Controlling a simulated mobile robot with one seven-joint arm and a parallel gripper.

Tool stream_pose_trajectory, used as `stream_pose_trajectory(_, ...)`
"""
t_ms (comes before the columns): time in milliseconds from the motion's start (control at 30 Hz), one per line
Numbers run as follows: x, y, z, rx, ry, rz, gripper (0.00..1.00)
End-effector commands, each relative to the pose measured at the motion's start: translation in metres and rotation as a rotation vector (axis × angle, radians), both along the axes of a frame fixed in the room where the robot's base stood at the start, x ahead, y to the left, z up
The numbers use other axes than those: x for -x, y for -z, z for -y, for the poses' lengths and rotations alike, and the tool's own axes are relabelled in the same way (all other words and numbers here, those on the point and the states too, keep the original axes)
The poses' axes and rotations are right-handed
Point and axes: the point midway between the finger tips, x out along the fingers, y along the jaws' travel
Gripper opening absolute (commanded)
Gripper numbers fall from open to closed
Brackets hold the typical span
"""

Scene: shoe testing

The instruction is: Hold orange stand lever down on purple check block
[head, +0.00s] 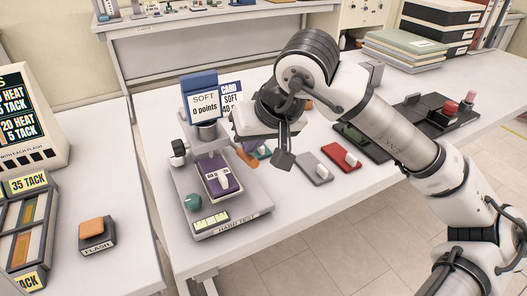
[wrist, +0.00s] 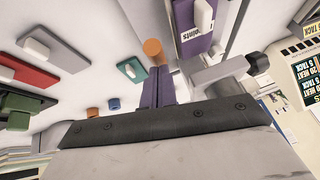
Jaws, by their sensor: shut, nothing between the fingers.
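The grey tester stand (head: 220,215) is on the table, and its blue-topped display (head: 203,98) reads "SOFT 0 points". The purple check block (head: 222,182) lies on the stand's platform under the head; part of it shows in the wrist view (wrist: 196,28). The orange lever (head: 247,157) sticks out at the stand's right side; its round end (wrist: 152,47) shows in the wrist view. My gripper (head: 283,160) is shut and empty, to the right of the lever. In the wrist view its fingertips (wrist: 158,70) appear close to the lever end; contact cannot be told.
A grey block (head: 314,168) and a red block (head: 341,157) with white handles lie right of the stand. A dark tray (head: 430,115) is farther right. An orange flash button (head: 94,228) is on the left table. A white card stands behind the display.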

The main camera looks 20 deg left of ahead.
Motion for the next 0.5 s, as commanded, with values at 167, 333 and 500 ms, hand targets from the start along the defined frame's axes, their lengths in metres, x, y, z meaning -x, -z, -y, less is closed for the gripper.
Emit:
stream_pose_trajectory(167, 0.003, 0.018, -0.003, -0.052, -0.001, 0.040, 0.00)
stream_pose_trajectory(333, 0.006, 0.027, 0.000, -0.101, -0.002, 0.078, 0.00)
stream_pose_trajectory(500, 0.008, 0.036, 0.003, -0.151, -0.001, 0.116, 0.00)
